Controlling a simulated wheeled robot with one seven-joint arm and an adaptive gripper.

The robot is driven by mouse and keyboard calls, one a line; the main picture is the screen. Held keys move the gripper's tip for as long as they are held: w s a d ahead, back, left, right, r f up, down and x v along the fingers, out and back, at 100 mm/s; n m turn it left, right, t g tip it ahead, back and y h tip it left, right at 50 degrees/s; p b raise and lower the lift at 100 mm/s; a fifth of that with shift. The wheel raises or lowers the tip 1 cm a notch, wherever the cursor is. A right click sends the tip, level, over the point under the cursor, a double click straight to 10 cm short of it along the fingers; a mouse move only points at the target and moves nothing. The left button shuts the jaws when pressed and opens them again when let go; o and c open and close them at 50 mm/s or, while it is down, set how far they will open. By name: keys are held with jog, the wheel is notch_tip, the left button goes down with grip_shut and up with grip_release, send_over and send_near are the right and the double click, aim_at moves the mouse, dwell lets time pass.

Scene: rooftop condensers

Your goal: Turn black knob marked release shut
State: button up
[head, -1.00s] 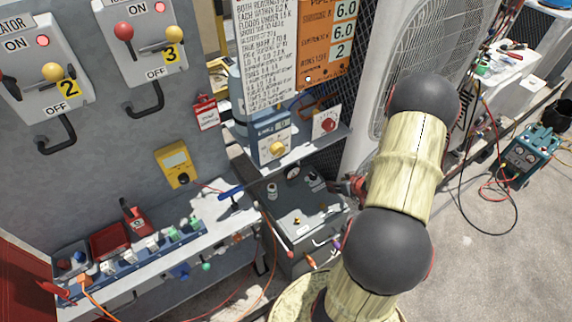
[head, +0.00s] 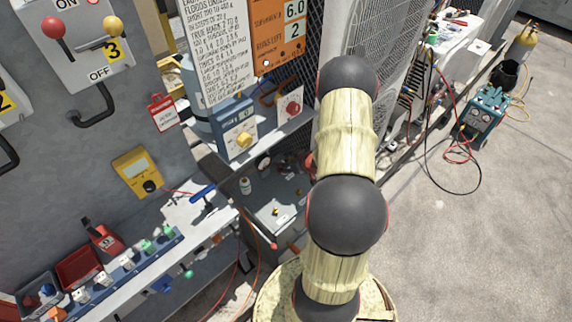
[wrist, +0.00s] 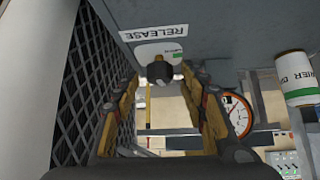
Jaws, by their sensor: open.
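The black knob (wrist: 159,70) shows in the wrist view, upper middle, beside a white label reading RELEASE (wrist: 153,32), which appears upside down. A thin yellow strip shows just below the knob. My gripper (wrist: 160,88) is open, with one yellow-and-black finger on each side of the view and the knob lying between them in the picture. I cannot tell whether the fingers reach to its depth; no contact is visible. In the head view my arm hides the knob and most of the gripper.
A dark mesh panel (wrist: 84,75) stands close to the left finger in the wrist view. A round gauge (wrist: 236,115) and a white canister (wrist: 295,78) are to the right. In the head view, a bench (head: 215,215) is left of my arm and open floor (head: 480,250) right.

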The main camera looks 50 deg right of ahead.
jog(key=shift+c, duration=1.1)
grip_shut()
